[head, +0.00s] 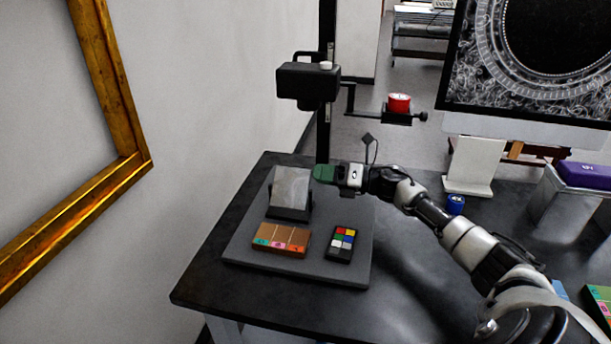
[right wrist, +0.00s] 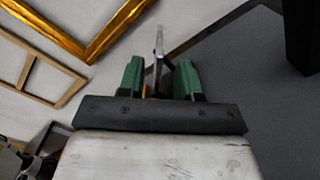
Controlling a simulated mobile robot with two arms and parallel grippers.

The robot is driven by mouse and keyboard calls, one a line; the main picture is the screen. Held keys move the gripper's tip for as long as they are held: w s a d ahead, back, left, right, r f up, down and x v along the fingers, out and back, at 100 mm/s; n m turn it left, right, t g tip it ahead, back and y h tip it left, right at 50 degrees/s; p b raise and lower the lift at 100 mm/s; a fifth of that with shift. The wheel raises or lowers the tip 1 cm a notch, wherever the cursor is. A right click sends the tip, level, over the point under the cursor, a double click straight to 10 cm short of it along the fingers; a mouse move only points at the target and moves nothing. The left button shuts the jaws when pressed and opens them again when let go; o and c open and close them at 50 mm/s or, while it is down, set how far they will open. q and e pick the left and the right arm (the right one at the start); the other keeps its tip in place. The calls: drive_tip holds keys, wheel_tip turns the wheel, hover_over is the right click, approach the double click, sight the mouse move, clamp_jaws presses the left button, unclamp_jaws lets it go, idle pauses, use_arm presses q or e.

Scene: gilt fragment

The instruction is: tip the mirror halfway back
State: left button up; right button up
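The mirror (head: 291,187) is a pale, grey reflecting panel, leaning slightly back in a dark stand (head: 289,213) on a grey board. My right gripper (head: 320,173) has green fingers and is at the mirror's right edge. In the right wrist view, the green fingers (right wrist: 160,80) are apart, with the mirror's thin edge (right wrist: 159,45) showing between them and gaps on both sides. I cannot tell how far the edge reaches in between the fingers. My left gripper is not in view.
The grey board (head: 235,248) also holds a brown box with coloured tabs (head: 281,239) and a colour chart (head: 342,243). A black camera-like device (head: 308,82) on a column and a red-topped item (head: 399,103) on an arm stand behind. A gilt frame (head: 112,75) hangs left.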

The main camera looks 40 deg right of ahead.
drive_tip(key=v, duration=0.4)
drive_tip(key=shift+s+d+f+b, duration=0.1)
drive_tip(key=shift+s+f+b, duration=0.05)
drive_tip(key=shift+b, duration=0.2)
drive_tip(key=shift+s+d, duration=0.25)
drive_tip(key=shift+s, duration=0.05)
